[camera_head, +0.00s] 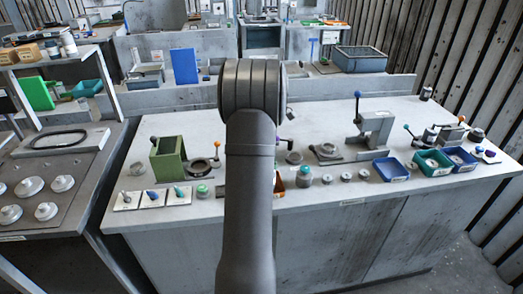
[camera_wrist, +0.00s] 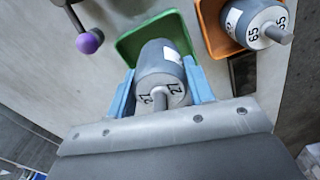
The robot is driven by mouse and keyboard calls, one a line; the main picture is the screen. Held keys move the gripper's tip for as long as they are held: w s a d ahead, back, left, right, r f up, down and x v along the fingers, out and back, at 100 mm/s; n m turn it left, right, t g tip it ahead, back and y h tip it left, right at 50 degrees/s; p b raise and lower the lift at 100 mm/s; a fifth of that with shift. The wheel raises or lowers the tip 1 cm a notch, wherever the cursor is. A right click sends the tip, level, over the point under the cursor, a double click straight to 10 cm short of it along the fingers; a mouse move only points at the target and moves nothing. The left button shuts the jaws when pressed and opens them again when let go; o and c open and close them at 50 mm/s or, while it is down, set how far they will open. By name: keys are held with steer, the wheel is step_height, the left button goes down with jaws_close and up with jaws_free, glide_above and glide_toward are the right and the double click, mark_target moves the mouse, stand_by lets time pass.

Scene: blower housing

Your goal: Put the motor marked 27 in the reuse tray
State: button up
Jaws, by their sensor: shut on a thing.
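In the wrist view, my gripper (camera_wrist: 161,75) has its two blue fingers closed on either side of a grey motor (camera_wrist: 160,62). The motor's pale end face reads 27, and its shaft points toward the camera. A green tray (camera_wrist: 127,46) lies behind and under the motor. I cannot tell whether the motor touches the tray. An orange tray (camera_wrist: 207,32) is beside it on the right, with a motor marked 65 (camera_wrist: 250,22) in it. No label shows which tray is the reuse tray. In the head view my arm hides the gripper and the held motor.
A purple-knobbed lever (camera_wrist: 88,42) stands left of the green tray. On the bench in the head view, a green block fixture (camera_head: 168,158) is left of my arm. A blue tray (camera_head: 390,168) and a teal tray (camera_head: 432,163) are at right. Several small round parts lie between.

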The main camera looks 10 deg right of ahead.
steer(key=shift+w+a+f, duration=0.35)
steer(key=shift+w+a, duration=0.05)
steer(key=shift+a, duration=0.05)
steer(key=shift+f, duration=1.95)
steer(key=shift+f, duration=0.1)
steer(key=o, duration=1.3)
steer(key=shift+f, duration=0.1)
steer(key=shift+o, duration=0.2)
step_height(320, 180, up, 12)
steer(key=shift+r, duration=0.2)
steer(key=shift+f, duration=0.1)
